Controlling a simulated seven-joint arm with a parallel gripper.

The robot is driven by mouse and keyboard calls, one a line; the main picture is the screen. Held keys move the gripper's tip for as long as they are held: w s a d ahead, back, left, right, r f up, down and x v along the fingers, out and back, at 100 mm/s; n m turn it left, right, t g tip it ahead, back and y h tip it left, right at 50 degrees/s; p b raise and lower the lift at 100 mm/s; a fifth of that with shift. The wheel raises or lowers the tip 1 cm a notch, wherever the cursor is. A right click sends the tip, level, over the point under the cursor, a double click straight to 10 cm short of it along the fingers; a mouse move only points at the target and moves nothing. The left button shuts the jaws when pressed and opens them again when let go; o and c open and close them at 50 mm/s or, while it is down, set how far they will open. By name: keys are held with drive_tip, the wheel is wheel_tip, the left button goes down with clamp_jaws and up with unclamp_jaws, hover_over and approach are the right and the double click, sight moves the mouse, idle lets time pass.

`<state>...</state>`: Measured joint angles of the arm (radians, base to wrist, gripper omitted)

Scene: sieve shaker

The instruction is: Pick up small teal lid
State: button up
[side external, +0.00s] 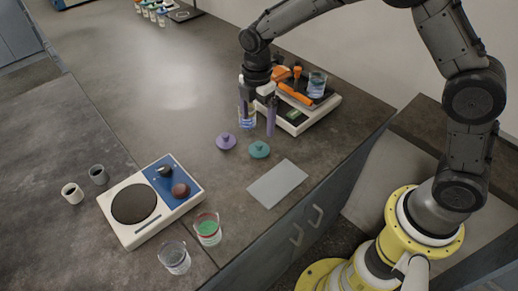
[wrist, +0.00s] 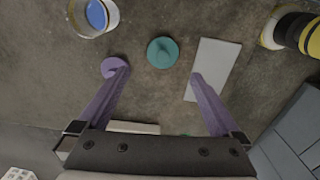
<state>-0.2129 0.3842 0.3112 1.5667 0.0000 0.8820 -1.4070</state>
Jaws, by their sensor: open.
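The small teal lid (side external: 259,150) lies flat on the counter with its knob up. In the wrist view the teal lid (wrist: 162,52) is ahead of the fingertips, roughly centred between them. My gripper (side external: 258,118) is open and empty above the counter, behind the lids in the side view. Its two purple fingers (wrist: 159,74) are spread wide in the wrist view. A purple lid (side external: 226,141) lies to the left of the teal lid. In the wrist view the purple lid (wrist: 114,67) is partly covered by the left finger.
A grey flat plate (side external: 277,184) lies in front of the teal lid. A white device (side external: 300,114) with orange parts is behind right. A hotplate (side external: 150,200) and two beakers stand front left.

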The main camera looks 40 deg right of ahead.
sight(259, 144)
wheel_tip(259, 144, down, 4)
drive_tip(key=f, duration=0.4)
drive_tip(key=shift+s, duration=0.3)
drive_tip(key=shift+f, duration=0.6)
drive_tip(key=c, duration=1.2)
drive_tip(key=shift+c, duration=0.2)
drive_tip(key=shift+r, duration=0.1)
